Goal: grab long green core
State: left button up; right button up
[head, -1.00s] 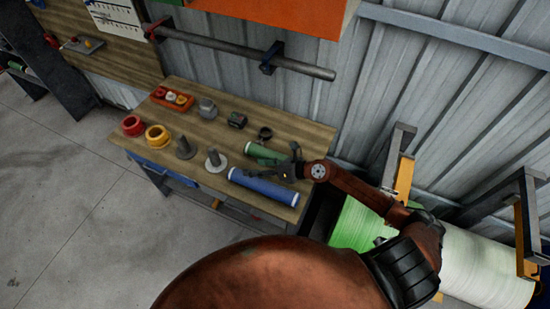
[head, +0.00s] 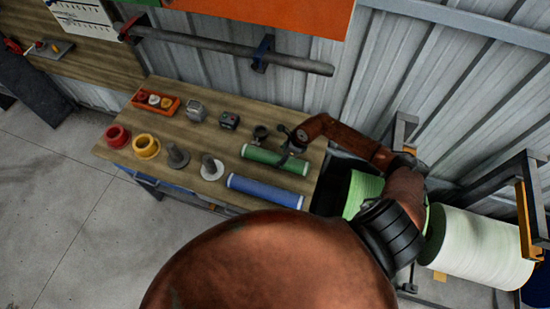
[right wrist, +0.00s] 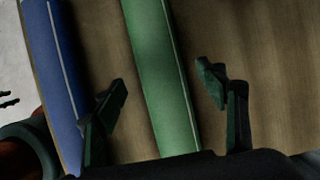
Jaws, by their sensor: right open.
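The long green core (head: 262,155) lies on its side on the wooden workbench, just behind the long blue core (head: 264,192) and roughly parallel to it. My right gripper (head: 289,146) is over the right half of the green core. In the right wrist view my right gripper (right wrist: 163,86) is open, one finger on each side of the green core (right wrist: 166,70). The blue core (right wrist: 52,75) lies outside the left finger. I cannot tell whether the fingers touch the green core. My left gripper does not show in the head view.
On the workbench (head: 215,150) stand a red ring (head: 117,137), a yellow ring (head: 146,147), two flanged spindles (head: 211,168), an orange bin (head: 155,102) and small grey and dark parts. A corrugated wall is behind.

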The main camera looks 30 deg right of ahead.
aim_at(277, 157)
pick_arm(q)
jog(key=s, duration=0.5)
pick_arm(e)
jog(key=shift+w+a+f+p, duration=0.25)
jog(key=shift+w+a+f, duration=0.1)
jog(key=shift+f, duration=0.2)
jog(key=shift+w+a+f+p, duration=0.2)
jog(key=shift+w+a+f, duration=0.15)
jog(key=shift+f, duration=0.15)
jog(key=shift+w+a+f, duration=0.15)
jog(key=shift+w+f, duration=0.35)
jog(key=shift+f, duration=0.3)
jog(key=shift+s+f, duration=0.15)
jog(key=shift+f, duration=0.3)
jog(key=shift+c, duration=1.2)
jog(key=c, duration=0.5)
jog(key=shift+c, duration=1.4)
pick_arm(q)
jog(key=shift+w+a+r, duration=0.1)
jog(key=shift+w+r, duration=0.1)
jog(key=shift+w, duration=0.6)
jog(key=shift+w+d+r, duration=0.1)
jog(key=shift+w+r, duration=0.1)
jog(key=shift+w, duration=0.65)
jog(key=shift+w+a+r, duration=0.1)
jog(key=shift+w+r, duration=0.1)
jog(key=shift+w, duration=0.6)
pick_arm(e)
jog(key=c, duration=0.6)
